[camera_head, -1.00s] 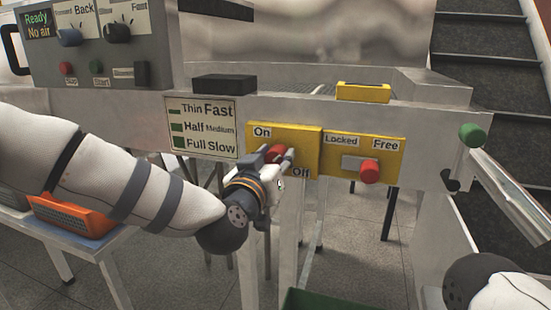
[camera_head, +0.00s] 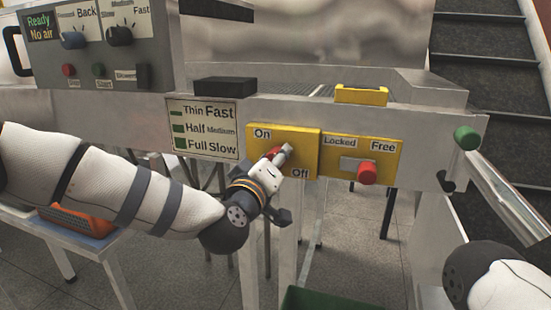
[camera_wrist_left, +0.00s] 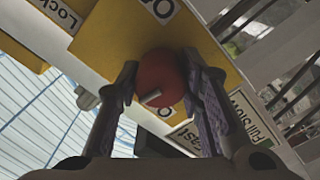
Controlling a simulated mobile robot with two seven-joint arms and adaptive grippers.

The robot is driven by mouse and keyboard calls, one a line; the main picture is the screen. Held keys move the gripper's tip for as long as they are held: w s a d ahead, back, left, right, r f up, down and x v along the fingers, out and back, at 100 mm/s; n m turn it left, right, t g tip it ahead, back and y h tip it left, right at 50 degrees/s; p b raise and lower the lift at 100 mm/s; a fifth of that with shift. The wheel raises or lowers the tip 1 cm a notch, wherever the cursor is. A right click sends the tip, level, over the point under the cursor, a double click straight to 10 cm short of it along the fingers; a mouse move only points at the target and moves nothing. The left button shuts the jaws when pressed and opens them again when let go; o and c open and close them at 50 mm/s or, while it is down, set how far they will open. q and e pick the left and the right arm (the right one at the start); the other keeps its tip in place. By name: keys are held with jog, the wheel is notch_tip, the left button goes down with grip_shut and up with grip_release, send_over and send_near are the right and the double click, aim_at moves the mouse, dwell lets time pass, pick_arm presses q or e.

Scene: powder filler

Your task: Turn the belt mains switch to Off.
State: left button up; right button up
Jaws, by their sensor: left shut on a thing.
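The belt mains switch is a red knob (camera_head: 270,153) on a yellow plate (camera_head: 308,140), with On printed at its upper left and Off at its lower right. My left gripper (camera_head: 280,155) is at the knob, its fingers partly covering it in the head view. In the left wrist view the round red knob (camera_wrist_left: 160,76) sits between the two fingers of the left gripper (camera_wrist_left: 165,92), which is shut on it. A short white mark shows on the knob's face; I cannot tell for sure which label it points to. My right gripper is out of view.
A speed label (camera_head: 203,129) and a control box (camera_head: 95,50) are to the left.

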pick_arm(q)
jog(key=n, duration=0.5)
jog(key=shift+f+n, duration=0.1)
jog(key=shift+n, duration=0.3)
jog(key=n, duration=0.5)
jog(key=shift+b, duration=0.3)
jog(key=shift+n, duration=0.3)
jog(key=o, duration=1.2)
jog(key=shift+c, duration=0.2)
jog(key=v, duration=1.2)
